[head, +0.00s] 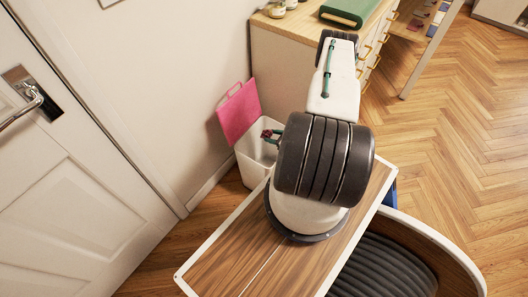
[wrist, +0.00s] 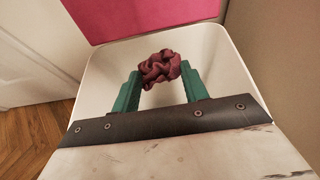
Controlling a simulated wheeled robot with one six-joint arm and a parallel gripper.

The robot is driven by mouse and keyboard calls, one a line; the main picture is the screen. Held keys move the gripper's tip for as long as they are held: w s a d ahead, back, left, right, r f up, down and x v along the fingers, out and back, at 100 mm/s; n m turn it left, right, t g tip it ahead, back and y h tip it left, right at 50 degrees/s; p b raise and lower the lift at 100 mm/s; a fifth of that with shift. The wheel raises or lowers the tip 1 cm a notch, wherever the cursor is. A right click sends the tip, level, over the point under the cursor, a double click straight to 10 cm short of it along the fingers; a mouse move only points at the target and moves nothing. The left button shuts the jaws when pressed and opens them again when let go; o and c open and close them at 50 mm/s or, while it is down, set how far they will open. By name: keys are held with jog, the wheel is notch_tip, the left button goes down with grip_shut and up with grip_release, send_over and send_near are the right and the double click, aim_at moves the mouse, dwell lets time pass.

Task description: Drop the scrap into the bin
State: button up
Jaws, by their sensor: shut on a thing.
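The scrap (wrist: 161,69) is a crumpled dark maroon bundle of cloth. My gripper (wrist: 158,76) is shut on it, with one green finger on each side, in the wrist view. The bin (wrist: 212,44) is white inside, and its opening surrounds the scrap and fingers in that view. Its pink lid (head: 239,112) stands open against the wall. In the head view the white bin (head: 247,168) is beyond my base, and my gripper (head: 272,136) is over its opening. My arm hides the bin's right side.
A white door (head: 70,190) with a metal handle is at the left. A cabinet (head: 275,70) stands behind the bin, with a green case (head: 348,12) and jars on top. The wooden floor at the right (head: 460,130) is clear.

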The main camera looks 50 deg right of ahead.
jog(key=shift+f, duration=0.45)
jog(key=o, duration=1.1)
jog(key=shift+s, duration=0.1)
jog(key=v, duration=0.7)
jog(key=shift+s+r, duration=0.15)
jog(key=shift+s, duration=0.2)
